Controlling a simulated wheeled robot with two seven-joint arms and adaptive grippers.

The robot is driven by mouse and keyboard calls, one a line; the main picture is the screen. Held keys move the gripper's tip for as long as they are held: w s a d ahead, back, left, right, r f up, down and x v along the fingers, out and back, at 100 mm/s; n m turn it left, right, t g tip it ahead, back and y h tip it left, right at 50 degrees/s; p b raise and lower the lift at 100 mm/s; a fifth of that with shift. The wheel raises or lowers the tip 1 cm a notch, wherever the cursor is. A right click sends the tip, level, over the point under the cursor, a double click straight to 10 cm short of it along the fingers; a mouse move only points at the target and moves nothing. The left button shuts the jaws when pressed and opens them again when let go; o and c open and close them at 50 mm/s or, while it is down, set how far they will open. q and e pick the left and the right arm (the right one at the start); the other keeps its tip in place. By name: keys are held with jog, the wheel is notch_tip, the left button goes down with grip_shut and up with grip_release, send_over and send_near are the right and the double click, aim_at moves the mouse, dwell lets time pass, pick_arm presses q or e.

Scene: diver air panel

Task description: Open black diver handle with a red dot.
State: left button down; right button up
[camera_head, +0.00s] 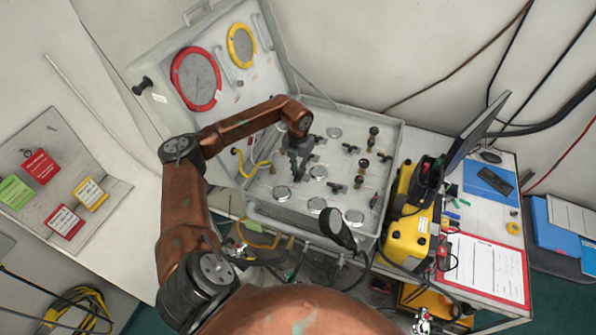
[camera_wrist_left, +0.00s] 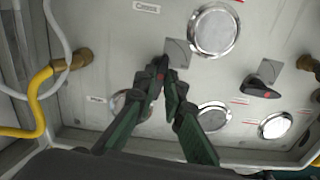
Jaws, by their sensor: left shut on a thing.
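The black diver handle with a red dot (camera_wrist_left: 161,66) sits on the grey panel, just below a label, in the left wrist view. My left gripper (camera_wrist_left: 167,84) has its two fingers on either side of this handle and is shut on it. In the head view my left gripper (camera_head: 296,170) reaches down to the left part of the panel (camera_head: 330,109) and hides the held handle there. A second black handle with a red dot (camera_wrist_left: 261,90) stands free to the right in the wrist view.
Several round gauges (camera_wrist_left: 214,31) surround the handle. A brass fitting with a yellow hose (camera_wrist_left: 40,95) lies left. The raised case lid (camera_head: 213,55) stands behind. A yellow device (camera_head: 408,240) and a monitor (camera_head: 480,125) stand to the right.

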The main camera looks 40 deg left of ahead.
pick_arm(q)
jog(key=shift+w+r, duration=0.1)
dwell(0.5)
jog(key=c, duration=2)
grip_release()
notch_tip(320, 180, up, 12)
jog(key=shift+a+f, duration=0.1)
